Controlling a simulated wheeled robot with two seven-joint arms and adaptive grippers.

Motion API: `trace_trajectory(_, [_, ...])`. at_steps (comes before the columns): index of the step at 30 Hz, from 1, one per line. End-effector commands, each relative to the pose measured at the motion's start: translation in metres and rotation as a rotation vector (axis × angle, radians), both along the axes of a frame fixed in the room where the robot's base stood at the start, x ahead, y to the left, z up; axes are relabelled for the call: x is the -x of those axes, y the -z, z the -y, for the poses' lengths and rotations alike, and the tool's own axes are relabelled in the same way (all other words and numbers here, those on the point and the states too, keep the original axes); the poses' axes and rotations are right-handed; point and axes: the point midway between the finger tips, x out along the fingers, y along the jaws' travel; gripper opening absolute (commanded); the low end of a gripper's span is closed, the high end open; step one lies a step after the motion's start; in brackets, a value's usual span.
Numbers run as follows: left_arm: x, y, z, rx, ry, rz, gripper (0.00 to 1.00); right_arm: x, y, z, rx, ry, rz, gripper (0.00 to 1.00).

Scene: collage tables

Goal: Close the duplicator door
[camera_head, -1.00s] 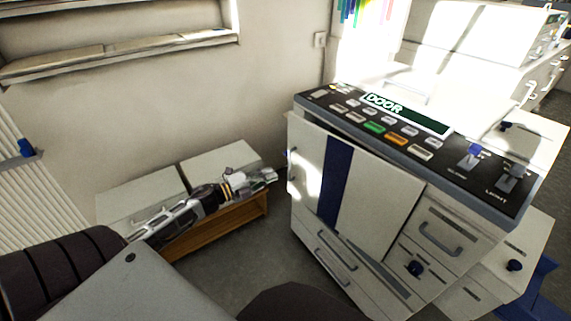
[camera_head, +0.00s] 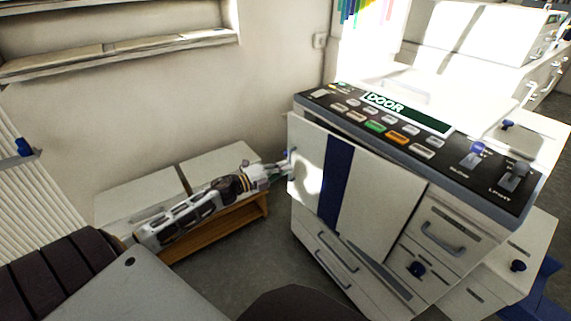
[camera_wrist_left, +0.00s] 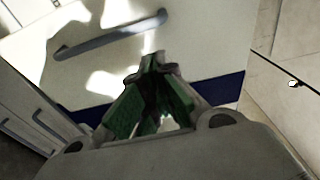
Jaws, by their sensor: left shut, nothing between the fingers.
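The duplicator (camera_head: 385,205) stands right of centre in the head view, with a dark control panel (camera_head: 410,140) whose display reads DOOR. Its front door (camera_head: 375,190) is white with a dark blue vertical stripe (camera_head: 336,180) and looks shut or nearly shut; I cannot tell which. The door's grey handle (camera_wrist_left: 110,35) shows in the left wrist view, with the blue stripe (camera_wrist_left: 225,88) below it. My left gripper (camera_wrist_left: 155,62) is shut and empty, with its tips in front of the door's face. In the head view the left gripper (camera_head: 276,171) is at the door's left edge. My right gripper is not in view.
A low cabinet with a wooden base (camera_head: 215,223) stands under my left arm by the wall. Drawers (camera_head: 440,232) with handles sit at the duplicator's lower right. A white ribbed unit (camera_head: 35,190) is at the far left. Grey floor (camera_head: 255,265) is clear between cabinet and duplicator.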

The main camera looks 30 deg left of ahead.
Motion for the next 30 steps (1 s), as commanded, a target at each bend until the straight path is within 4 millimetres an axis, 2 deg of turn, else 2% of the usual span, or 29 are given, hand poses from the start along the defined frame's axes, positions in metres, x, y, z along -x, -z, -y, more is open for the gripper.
trace_trajectory(15, [-0.027,0.000,-0.009,-0.001,0.001,0.000,0.00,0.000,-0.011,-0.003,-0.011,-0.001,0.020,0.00])
trace_trajectory(30, [-0.030,0.000,-0.010,0.000,0.001,0.000,0.00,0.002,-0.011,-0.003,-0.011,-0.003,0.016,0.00])
